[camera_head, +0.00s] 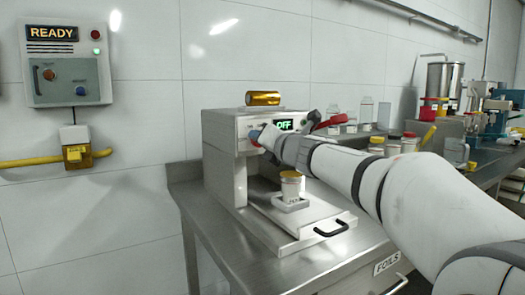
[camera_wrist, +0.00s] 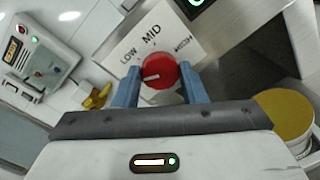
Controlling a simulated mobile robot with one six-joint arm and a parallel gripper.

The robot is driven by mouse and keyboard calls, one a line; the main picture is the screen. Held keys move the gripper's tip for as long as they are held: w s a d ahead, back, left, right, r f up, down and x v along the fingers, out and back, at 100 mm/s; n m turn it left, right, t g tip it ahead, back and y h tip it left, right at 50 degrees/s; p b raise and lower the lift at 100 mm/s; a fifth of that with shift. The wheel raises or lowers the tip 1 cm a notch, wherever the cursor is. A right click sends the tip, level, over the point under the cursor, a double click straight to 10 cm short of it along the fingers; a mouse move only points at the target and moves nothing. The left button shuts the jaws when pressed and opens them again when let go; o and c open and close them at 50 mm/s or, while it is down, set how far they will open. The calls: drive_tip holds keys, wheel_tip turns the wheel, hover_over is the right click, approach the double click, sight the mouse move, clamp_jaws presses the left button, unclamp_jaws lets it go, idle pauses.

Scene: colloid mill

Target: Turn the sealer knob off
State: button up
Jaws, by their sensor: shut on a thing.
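The sealer (camera_head: 222,135) is a grey box on the steel bench, with a green display (camera_head: 284,125) reading OFF. In the wrist view its red knob (camera_wrist: 160,66) sits between the blue fingers of my gripper (camera_wrist: 161,78), which is shut on it. The knob's white pointer mark points left and slightly down in that view.
A jar with a gold lid (camera_head: 291,184) stands in the sealer's lower tray (camera_head: 290,220). A gold roll (camera_head: 263,98) lies on top. A READY control box (camera_head: 63,65) hangs on the left wall. Several jars (camera_head: 393,146) stand behind my arm.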

drive_tip(key=shift+a+f+n+b, duration=0.15)
drive_tip(key=shift+n+b, duration=0.75)
drive_tip(key=shift+n, duration=0.45)
drive_tip(key=shift+d+f+n+b, duration=0.15)
drive_tip(key=shift+n+b, duration=0.7)
drive_tip(key=shift+n, duration=0.5)
drive_tip(key=shift+r, duration=0.1)
drive_tip(key=o, duration=1)
drive_tip(key=shift+r, duration=0.1)
drive_tip(key=shift+s, duration=0.1)
drive_tip(key=v, duration=0.7)
drive_tip(key=shift+s+d+p, duration=0.15)
drive_tip(key=shift+s+p, duration=0.15)
